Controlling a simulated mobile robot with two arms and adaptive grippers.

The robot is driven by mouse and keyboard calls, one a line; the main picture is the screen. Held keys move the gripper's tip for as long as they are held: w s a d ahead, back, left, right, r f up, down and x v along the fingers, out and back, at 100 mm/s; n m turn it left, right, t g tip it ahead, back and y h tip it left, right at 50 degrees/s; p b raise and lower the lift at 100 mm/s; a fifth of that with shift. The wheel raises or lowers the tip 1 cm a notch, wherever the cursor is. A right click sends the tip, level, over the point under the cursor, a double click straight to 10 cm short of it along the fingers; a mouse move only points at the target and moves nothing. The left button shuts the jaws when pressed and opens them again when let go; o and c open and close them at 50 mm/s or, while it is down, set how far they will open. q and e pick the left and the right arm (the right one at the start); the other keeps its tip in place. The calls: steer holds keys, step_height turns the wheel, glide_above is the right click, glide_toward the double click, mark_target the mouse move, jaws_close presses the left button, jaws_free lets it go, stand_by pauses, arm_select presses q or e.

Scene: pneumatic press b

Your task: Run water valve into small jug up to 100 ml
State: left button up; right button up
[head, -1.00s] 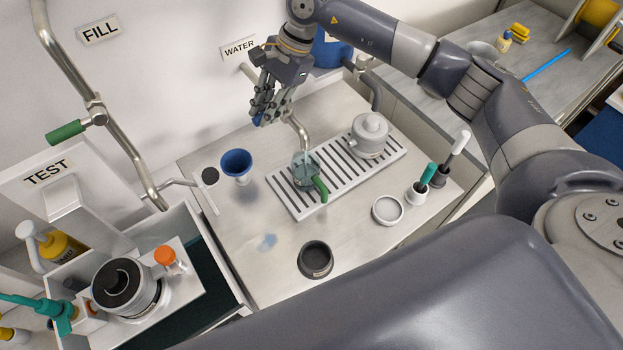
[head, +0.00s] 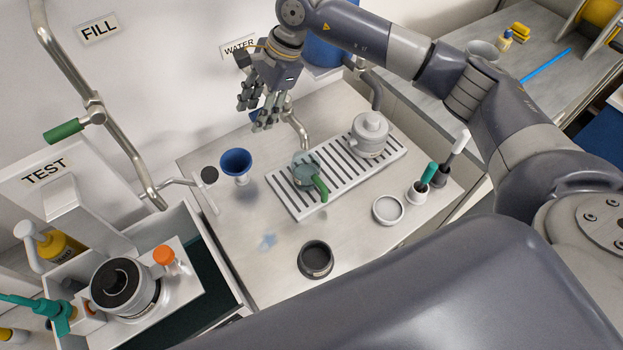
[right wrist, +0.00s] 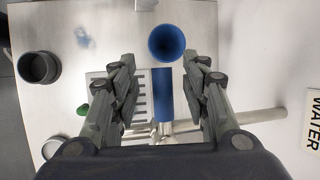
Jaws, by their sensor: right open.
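The small jug (head: 305,177), clear with a green handle, stands upright on the slotted drip tray (head: 283,205) below the metal water spout (head: 298,130). Its fill level is too small to read. My right gripper (head: 257,113) is open near the wall below the WATER label (head: 238,46). In the right wrist view the blue valve handle (right wrist: 163,97) lies between the spread fingers, without visible contact. In the head view the gripper largely hides the valve. My left gripper is out of view.
A blue funnel (head: 237,163) stands left of the drip tray. A lidded grey pot (head: 370,137) stands on the tray's right end. A dark cup (head: 315,259) and a round white dish (head: 387,209) are nearer the front. The counter between is mostly clear.

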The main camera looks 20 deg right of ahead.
steer(key=shift+s+a+b, duration=0.2)
steer(key=shift+s+a, duration=0.05)
steer(key=shift+a, duration=0.55)
steer(key=shift+s+a+b, duration=0.2)
steer(key=shift+a+b, duration=0.05)
steer(key=shift+a, duration=0.6)
steer(key=shift+s+a+b, duration=0.2)
steer(key=shift+s+a, duration=0.05)
steer(key=shift+a, duration=0.55)
steer(key=shift+r, duration=0.1)
steer(key=v, duration=1.2)
